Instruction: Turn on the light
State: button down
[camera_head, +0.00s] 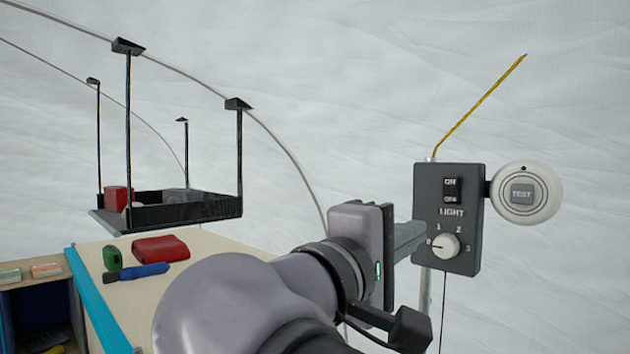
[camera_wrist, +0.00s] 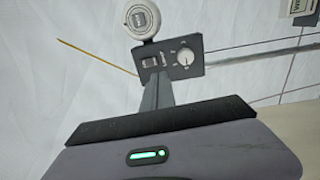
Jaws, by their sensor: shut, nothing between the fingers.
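The dark light panel (camera_head: 470,217) is on a pole at the right of the head view. It has an ON/OFF rocker switch (camera_head: 451,190), the word LIGHT below it, and a white knob (camera_head: 445,246) with numbers around it. My gripper (camera_head: 421,232) is shut and empty, its tip close to the panel's left edge in the head view. In the wrist view, my gripper (camera_wrist: 160,76) points at the panel (camera_wrist: 198,44), its tip near the rocker (camera_wrist: 150,62), with the knob (camera_wrist: 184,57) to the right. I cannot tell whether it touches.
A round white TEST device (camera_head: 545,194) is attached at the panel's right. A yellow stick (camera_head: 480,105) rises above the panel. A hanging black tray (camera_head: 215,211) is at the left, above a table (camera_head: 200,262) with a red pouch (camera_head: 160,249) and a blue flashlight (camera_head: 137,273).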

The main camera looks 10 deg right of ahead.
jog(key=r, duration=0.1)
jog(key=a+r, duration=0.1)
jog(key=r, duration=0.1)
jog(key=shift+a+h, duration=0.1)
jog(key=shift+h, duration=0.2)
jog(key=p, duration=0.5)
send_near(450, 182)
jog(key=x, duration=0.7)
jog(key=shift+f, duration=0.15)
jog(key=shift+s, duration=0.1)
